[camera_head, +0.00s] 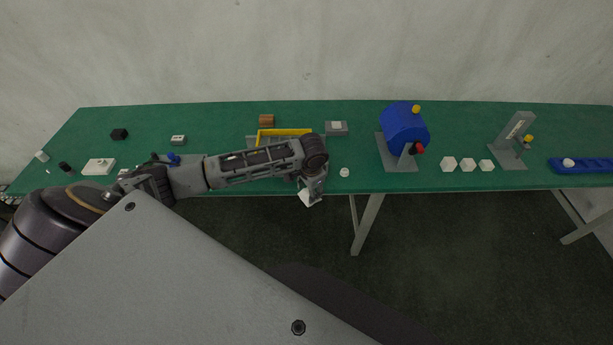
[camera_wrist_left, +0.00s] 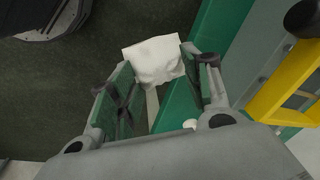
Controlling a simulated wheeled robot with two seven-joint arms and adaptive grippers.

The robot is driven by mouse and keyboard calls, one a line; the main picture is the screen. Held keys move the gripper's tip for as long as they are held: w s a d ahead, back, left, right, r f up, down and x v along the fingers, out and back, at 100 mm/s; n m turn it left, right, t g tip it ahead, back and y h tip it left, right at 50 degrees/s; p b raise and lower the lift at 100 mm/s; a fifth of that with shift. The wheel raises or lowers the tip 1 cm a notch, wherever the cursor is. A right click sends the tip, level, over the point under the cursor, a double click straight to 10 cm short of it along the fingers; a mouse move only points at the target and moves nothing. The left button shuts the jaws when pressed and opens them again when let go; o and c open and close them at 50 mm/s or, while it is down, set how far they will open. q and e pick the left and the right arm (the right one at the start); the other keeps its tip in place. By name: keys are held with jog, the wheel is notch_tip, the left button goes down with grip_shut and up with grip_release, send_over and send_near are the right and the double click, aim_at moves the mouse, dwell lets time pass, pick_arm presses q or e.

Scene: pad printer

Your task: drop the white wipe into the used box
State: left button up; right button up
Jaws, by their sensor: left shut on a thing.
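My left gripper (camera_head: 312,189) reaches in over the table's front edge near the middle. It is shut on the white wipe (camera_head: 307,199), which hangs at the fingertips just in front of the edge, over the floor. In the left wrist view the wipe (camera_wrist_left: 154,58) is crumpled and spread between the two fingers (camera_wrist_left: 160,85). I cannot tell for sure which container is the used box. A small grey box (camera_head: 336,128) with a pale top stands at the back, right of my left wrist. My right gripper is not in view.
A yellow-framed fixture (camera_head: 284,132) stands partly hidden behind my forearm, and its yellow bar (camera_wrist_left: 285,85) is close on the right in the wrist view. A small white piece (camera_head: 345,172) lies near the front edge. A blue machine (camera_head: 403,128) stands further right.

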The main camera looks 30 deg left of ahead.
pick_arm(q)
jog(key=s+d+f+n+b, duration=0.2)
jog(key=s+d+f+n, duration=0.3)
jog(key=f, duration=0.4)
jog(key=shift+d+y, duration=0.3)
jog(key=shift+d, duration=0.05)
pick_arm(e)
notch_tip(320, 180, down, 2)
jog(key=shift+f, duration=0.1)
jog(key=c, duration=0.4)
pick_arm(q)
jog(key=shift+w+d, duration=0.1)
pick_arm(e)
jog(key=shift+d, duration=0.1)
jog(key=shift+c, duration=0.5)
